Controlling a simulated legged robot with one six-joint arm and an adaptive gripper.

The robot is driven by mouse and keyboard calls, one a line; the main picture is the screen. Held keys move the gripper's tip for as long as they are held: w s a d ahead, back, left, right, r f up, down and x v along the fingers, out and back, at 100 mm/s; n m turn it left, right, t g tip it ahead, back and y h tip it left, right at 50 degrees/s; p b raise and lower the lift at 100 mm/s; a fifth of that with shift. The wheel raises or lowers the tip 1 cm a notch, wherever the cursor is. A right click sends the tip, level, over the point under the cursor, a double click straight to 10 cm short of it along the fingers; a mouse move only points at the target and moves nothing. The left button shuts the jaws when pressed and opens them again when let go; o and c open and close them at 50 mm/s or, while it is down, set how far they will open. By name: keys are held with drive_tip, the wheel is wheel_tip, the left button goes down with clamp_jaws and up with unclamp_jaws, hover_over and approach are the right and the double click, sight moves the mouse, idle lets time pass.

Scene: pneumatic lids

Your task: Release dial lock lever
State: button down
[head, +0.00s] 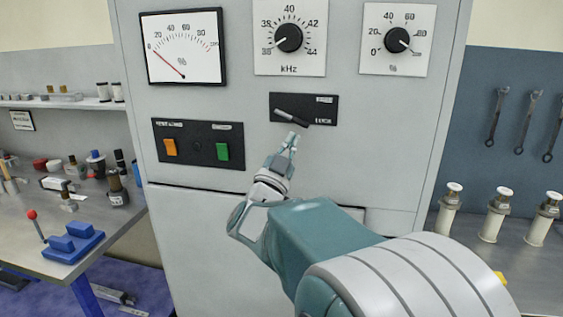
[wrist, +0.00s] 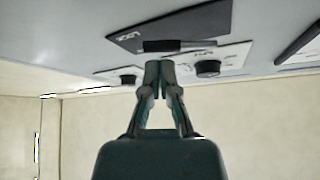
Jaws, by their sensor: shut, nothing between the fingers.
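The lock lever (head: 290,117) is a short dark handle on a black plate (head: 318,104) in the middle of the grey cabinet. It slants slightly down to the right in the head view. My gripper (head: 292,138) is just below the lever, its fingers shut and empty, pointing up toward it. In the wrist view the lever (wrist: 175,46) lies across the picture just beyond the fingertips (wrist: 159,64). I cannot tell whether the fingertips touch it. Two dials sit above the plate, a kHz dial (head: 289,38) and a percent dial (head: 396,40).
An orange switch (head: 170,147) and a green switch (head: 223,152) are on a black panel to the left. A percent gauge (head: 183,47) is above them. Workbenches flank the cabinet, with a blue fixture (head: 73,243) on the left one. The cabinet front around the lever is flat.

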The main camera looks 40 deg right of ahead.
sight(302, 122)
drive_tip(key=x, duration=0.2)
drive_tip(key=shift+w+d+r, duration=0.15)
drive_tip(key=shift+w+d, duration=0.05)
drive_tip(key=shift+d, duration=0.1)
drive_tip(key=shift+s+d+r+n+t+y, duration=0.1)
drive_tip(key=shift+s+r+n+t+y, duration=0.1)
drive_tip(key=shift+n+t, duration=0.35)
drive_tip(key=shift+s+d+r+n+t+y, duration=0.1)
drive_tip(key=shift+r+n+t, duration=0.15)
drive_tip(key=shift+n, duration=0.6)
drive_tip(key=n+t, duration=0.1)
drive_tip(key=r+n+t+y, duration=0.1)
drive_tip(key=n, duration=0.1)
drive_tip(key=n+t+y, duration=0.1)
drive_tip(key=n, duration=0.1)
drive_tip(key=shift+s+d+r+t, duration=0.15)
drive_tip(key=shift+s+r+t, duration=0.15)
drive_tip(key=shift+t, duration=0.1)
wheel_tip(302, 122, up, 2)
drive_tip(key=n+t+y, duration=0.1)
drive_tip(key=n+y, duration=0.1)
drive_tip(key=n, duration=0.1)
drive_tip(key=n+t+y, duration=0.2)
drive_tip(key=n, duration=0.2)
drive_tip(key=shift+n+y, duration=0.3)
